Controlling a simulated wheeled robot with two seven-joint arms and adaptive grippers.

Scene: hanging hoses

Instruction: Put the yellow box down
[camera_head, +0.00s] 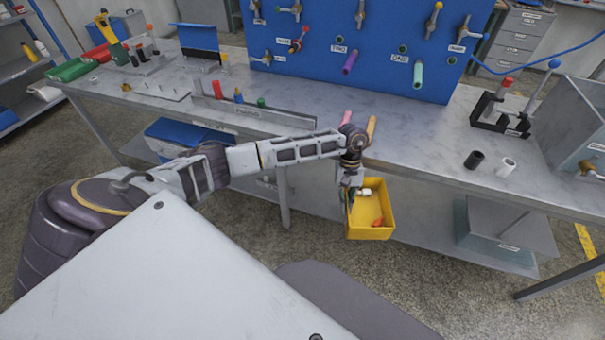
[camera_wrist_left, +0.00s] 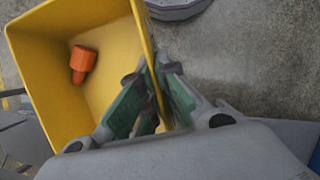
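The yellow box (camera_head: 373,205) hangs in the air in front of the workbench (camera_head: 430,140), below the level of its top. My left gripper (camera_head: 354,197) is at the box's left wall. In the left wrist view the fingers (camera_wrist_left: 152,100) sit on either side of the wall of the yellow box (camera_wrist_left: 110,22), shut on it. An orange piece (camera_wrist_left: 83,62) lies inside the box, and a white piece shows near its far rim in the head view. My right gripper is in neither view.
On the bench, a black cylinder (camera_head: 474,160) and a white cylinder (camera_head: 506,167) stand at the right. Pink and orange tubes lie near the front edge by my left wrist. The bench top between these tubes and the black cylinder is clear. A blue panel (camera_head: 310,50) with hoses stands behind.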

